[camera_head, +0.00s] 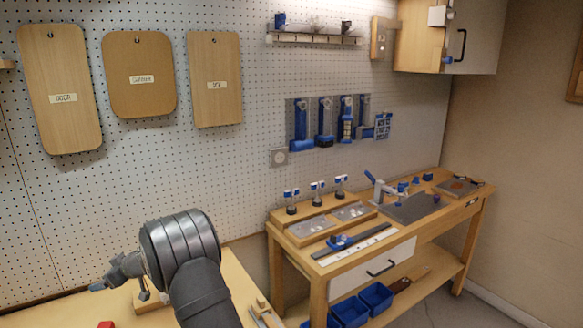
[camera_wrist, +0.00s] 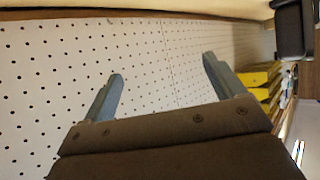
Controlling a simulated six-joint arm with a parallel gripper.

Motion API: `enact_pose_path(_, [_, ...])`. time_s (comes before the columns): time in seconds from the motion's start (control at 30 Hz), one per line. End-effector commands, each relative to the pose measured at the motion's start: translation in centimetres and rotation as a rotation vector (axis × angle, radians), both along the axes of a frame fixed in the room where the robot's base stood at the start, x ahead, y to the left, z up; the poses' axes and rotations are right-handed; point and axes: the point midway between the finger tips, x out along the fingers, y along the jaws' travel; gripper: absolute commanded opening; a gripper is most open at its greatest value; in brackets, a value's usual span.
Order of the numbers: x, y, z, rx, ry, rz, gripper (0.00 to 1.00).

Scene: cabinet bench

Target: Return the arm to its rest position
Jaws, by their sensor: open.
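My gripper (camera_wrist: 160,82) shows in the wrist view with its two grey fingers spread wide apart and nothing between them. Beyond the fingers is the white pegboard wall (camera_wrist: 50,60). In the head view my arm rises at the lower left, above a wooden bench top (camera_head: 236,284). My gripper's end points left there, and its fingers are small and hard to make out.
A wooden workbench (camera_head: 463,236) with tools stands at the right, with blue bins (camera_head: 350,311) below. Wooden boards (camera_head: 139,75) hang on the pegboard. A cabinet (camera_head: 475,40) is at upper right. A red object (camera_head: 106,324) lies at the lower left.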

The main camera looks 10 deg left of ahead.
Motion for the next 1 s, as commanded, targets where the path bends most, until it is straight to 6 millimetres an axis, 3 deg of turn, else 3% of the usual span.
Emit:
enact_pose_path(0.3, [0.6, 2.2, -0.2, 0.001, 0.000, -0.197, 0.88])
enact_pose_path(0.67, [0.9, 3.3, -0.7, -0.001, 0.002, -0.390, 0.88])
enact_pose_path(1.0, [-1.3, 6.6, -3.1, -0.001, 0.001, -0.390, 0.88])
